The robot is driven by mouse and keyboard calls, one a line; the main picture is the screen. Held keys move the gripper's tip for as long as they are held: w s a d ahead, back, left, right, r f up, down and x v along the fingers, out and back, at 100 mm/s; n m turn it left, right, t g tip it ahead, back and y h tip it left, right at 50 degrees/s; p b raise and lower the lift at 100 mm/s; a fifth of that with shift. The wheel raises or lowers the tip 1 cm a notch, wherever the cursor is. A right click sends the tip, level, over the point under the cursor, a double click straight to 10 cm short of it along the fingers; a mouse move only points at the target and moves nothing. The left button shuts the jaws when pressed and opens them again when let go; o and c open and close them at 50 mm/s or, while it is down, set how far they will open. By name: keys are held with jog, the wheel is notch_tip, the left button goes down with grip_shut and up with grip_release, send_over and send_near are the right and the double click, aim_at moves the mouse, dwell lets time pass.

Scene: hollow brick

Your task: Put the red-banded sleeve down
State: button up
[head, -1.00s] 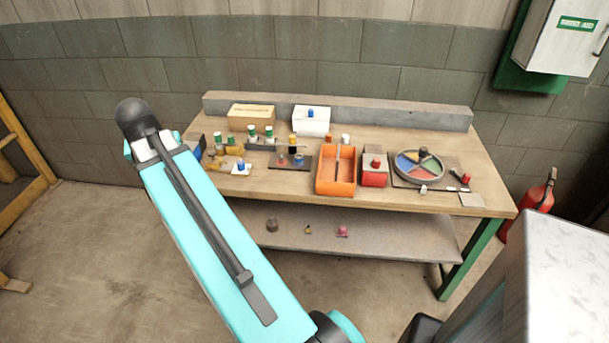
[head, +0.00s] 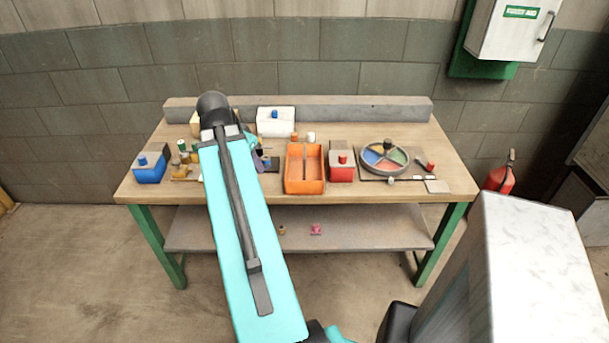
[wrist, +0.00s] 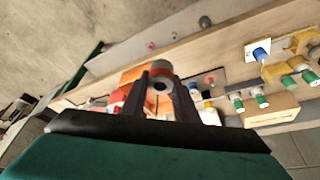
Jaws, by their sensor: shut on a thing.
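My gripper (wrist: 162,92) is shut on the red-banded sleeve (wrist: 160,70), a short grey tube with a red band and a dark bore, in the wrist view. The sleeve sits between the fingertips, with the bench blurred behind it. In the head view my arm hides the sleeve and most of the gripper above the left-middle of the bench. I cannot tell how high the sleeve is above the bench top.
The wooden bench (head: 400,192) carries an orange two-part tray (head: 305,185), a red box (head: 342,173), a round coloured dish (head: 385,158), a blue box (head: 150,173) and a white box (head: 276,122). Several small capped parts stand left of my arm. A bare strip lies along the right front.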

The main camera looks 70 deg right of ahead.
jog(key=s+d+m+g, duration=0.1)
jog(key=s+m, duration=0.3)
jog(key=s, duration=0.6)
jog(key=s+d+f+m+g+y, duration=0.1)
jog(key=s+d+m, duration=0.3)
jog(key=s, duration=0.7)
jog(key=shift+s+d+f+g+y, duration=0.15)
jog(key=shift+d+f+g+y, duration=0.05)
jog(key=shift+d+g+y, duration=0.1)
jog(key=p, duration=0.4)
send_over(304, 154)
jog(key=s+a, duration=0.2)
jog(key=a, duration=0.3)
jog(key=shift+w+d+f, duration=0.15)
jog(key=shift+d+f, duration=0.05)
jog(key=shift+f, duration=0.55)
notch_tip(304, 154, down, 4)
jog(key=shift+r+p, duration=0.25)
jog(key=shift+p, duration=0.6)
